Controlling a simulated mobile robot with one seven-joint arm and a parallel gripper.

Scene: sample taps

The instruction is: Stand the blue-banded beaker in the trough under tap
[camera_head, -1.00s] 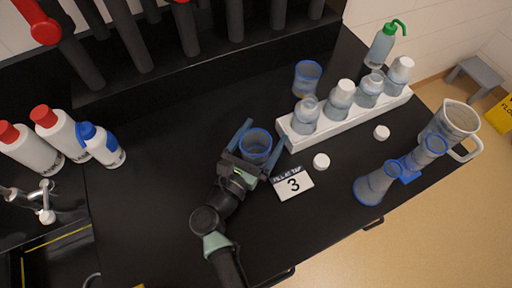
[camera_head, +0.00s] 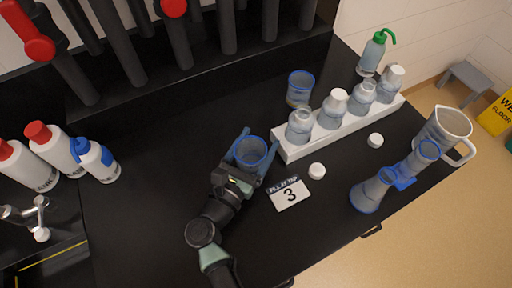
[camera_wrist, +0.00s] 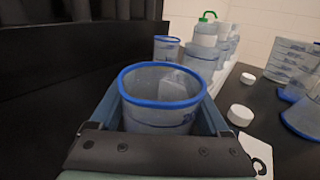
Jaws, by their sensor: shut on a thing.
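A clear beaker with a blue rim (camera_head: 251,152) is between the fingers of my gripper (camera_head: 254,158), which is shut on it. In the wrist view the same beaker (camera_wrist: 162,105) stands upright, filling the space between the fingers. A second blue-rimmed beaker (camera_head: 300,87) stands behind, left of the bottle rack. A card reading "3" (camera_head: 290,194) lies just right of my gripper; its smaller line seems to say "fill at tap". Pipes with red handles (camera_head: 39,48) run along the back. The trough and the tap outlets cannot be made out.
A white rack (camera_head: 343,129) holds several bottles. Loose white caps (camera_head: 317,171) lie in front of it. A blue-based flask or cylinder (camera_head: 373,191) and a jug (camera_head: 440,135) stand at right. White bottles (camera_head: 98,160) stand at left. The bench between them is mostly clear.

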